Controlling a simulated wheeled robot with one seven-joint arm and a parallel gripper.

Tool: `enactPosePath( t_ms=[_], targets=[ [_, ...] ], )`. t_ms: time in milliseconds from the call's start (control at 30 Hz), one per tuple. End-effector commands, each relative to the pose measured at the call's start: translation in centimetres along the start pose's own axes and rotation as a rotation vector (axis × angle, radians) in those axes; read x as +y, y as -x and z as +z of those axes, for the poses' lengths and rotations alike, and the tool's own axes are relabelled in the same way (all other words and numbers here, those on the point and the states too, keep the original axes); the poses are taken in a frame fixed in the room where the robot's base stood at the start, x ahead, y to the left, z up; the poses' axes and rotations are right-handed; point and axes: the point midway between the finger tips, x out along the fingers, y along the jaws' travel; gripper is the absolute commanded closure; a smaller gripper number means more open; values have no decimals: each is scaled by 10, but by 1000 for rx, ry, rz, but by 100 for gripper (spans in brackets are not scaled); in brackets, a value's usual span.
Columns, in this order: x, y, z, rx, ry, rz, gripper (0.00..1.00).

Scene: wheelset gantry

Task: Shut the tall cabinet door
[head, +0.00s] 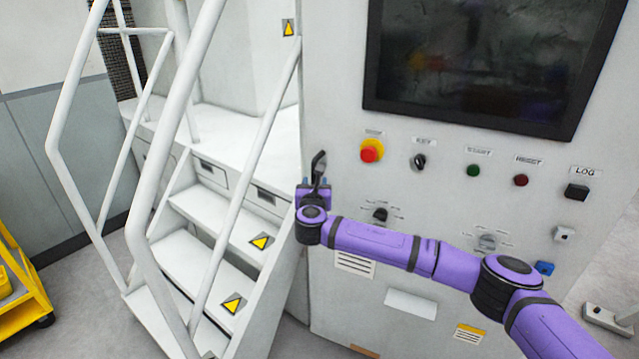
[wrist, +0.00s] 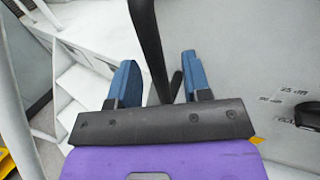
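The tall cabinet (head: 335,110) is a pale grey panel with a dark screen and controls, right of the stairs. A black handle (head: 318,163) stands at its left edge. My gripper (head: 314,182) is at the handle's lower part. In the wrist view, the black handle (wrist: 147,30) runs down between the two blue fingers of my gripper (wrist: 158,65). The fingers are apart, with gaps beside the handle, so it is not clamped. The handle's lower end is partly hidden by my gripper. How far the door stands open is unclear.
White stairs (head: 205,210) with a handrail (head: 140,230) stand close on the left. A red emergency button (head: 371,151), a screen (head: 480,60) and several knobs sit on the panel. A yellow cart (head: 25,300) is at the far left. Some grey floor is clear beside it.

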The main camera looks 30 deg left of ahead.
Motion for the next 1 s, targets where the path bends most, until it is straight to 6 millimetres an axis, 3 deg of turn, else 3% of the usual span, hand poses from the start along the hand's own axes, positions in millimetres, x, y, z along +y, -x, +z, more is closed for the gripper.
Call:
enactPosePath(
  t_ms=[300, 700, 767, 900, 1000],
  targets=[
    [12, 14, 0, 0, 0, 4, 56],
    [14, 15, 0, 0, 0, 4, 56],
    [14, 16, 0, -1, 0, 5, 67],
    [23, 22, 15, -61, 12, 26, 99],
    [44, 40, 44, -192, 36, 74, 100]
  ],
)
